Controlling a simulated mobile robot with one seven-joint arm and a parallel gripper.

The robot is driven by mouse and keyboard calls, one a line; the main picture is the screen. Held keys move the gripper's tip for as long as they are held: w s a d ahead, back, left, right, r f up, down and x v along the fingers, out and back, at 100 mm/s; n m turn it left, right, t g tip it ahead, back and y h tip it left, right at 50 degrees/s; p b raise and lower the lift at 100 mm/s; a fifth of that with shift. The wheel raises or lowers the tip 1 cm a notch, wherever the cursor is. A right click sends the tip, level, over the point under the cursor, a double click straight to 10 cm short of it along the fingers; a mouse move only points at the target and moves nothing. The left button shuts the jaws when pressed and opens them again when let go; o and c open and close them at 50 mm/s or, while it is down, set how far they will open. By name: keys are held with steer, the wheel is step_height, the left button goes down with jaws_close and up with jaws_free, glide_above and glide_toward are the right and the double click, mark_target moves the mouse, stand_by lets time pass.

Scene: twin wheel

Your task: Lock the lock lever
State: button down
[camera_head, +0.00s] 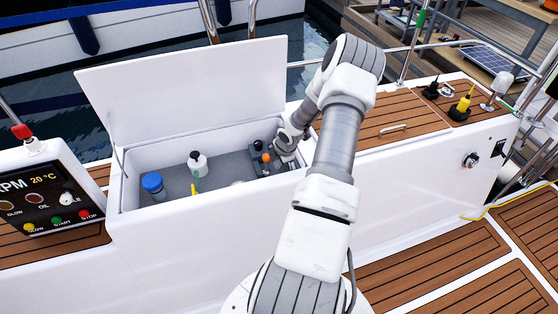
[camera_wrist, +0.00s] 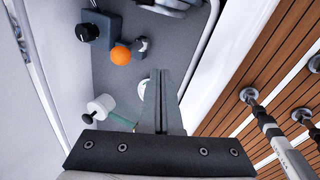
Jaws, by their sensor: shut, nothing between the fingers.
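A lever with an orange ball knob (camera_head: 265,157) stands in the open white locker, near its right end. In the wrist view the orange knob (camera_wrist: 120,56) is left of and above my fingertips. A dark unit with a black knob (camera_head: 258,145) is beside it; in the wrist view the black knob (camera_wrist: 87,32) is farther up and left. No label shows which part is the lock lever. My gripper (camera_wrist: 160,74) is shut and empty, apart from the orange knob in the picture. In the head view my gripper (camera_head: 284,156) is just right of the orange knob, partly hidden.
The locker's lid (camera_head: 185,95) stands open at the back. A blue-capped jar (camera_head: 153,187) and a white bottle (camera_head: 197,163) are in the locker's left part. The locker rim (camera_head: 215,198) runs along the front. A control panel (camera_head: 45,195) is at far left.

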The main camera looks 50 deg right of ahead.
mark_target(266, 165)
steer(key=w+d+f+b, duration=0.1)
steer(key=w+f, duration=0.2)
steer(key=w, duration=0.2)
steer(key=shift+d+f, duration=0.2)
steer(key=shift+d, duration=0.1)
